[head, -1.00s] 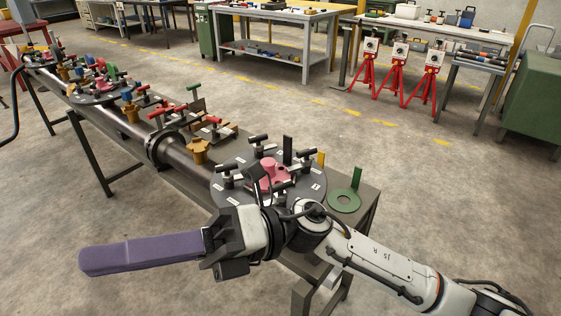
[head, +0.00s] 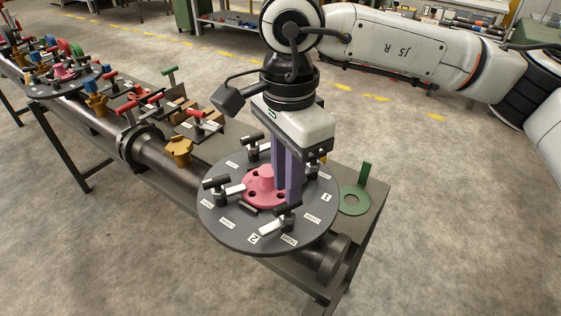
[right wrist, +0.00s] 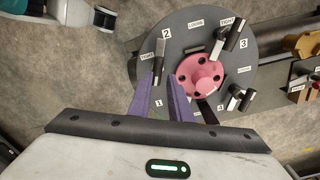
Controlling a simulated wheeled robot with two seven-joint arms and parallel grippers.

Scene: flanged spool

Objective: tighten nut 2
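The dark round plate (head: 225,236) carries several black T-handle nuts with silver levers around a pink flanged hub (head: 263,187). The nut by label 2 (head: 285,213) stands at the plate's front edge, with its silver lever pointing toward that label. In the right wrist view this nut (right wrist: 160,50) is beside the 2 and TIGHT labels. My right gripper (head: 286,197) points down over the plate, its purple fingers apart. The fingertips (right wrist: 165,76) are close to the nut; whether they touch it I cannot tell.
A green ring with an upright tab (head: 355,200) lies right of the plate. A brown valve knob (head: 179,151) and red T-handles (head: 196,116) stand to the left along the pipe (head: 165,160). Neighbouring nuts (head: 217,186) crowd the plate. Floor in front is clear.

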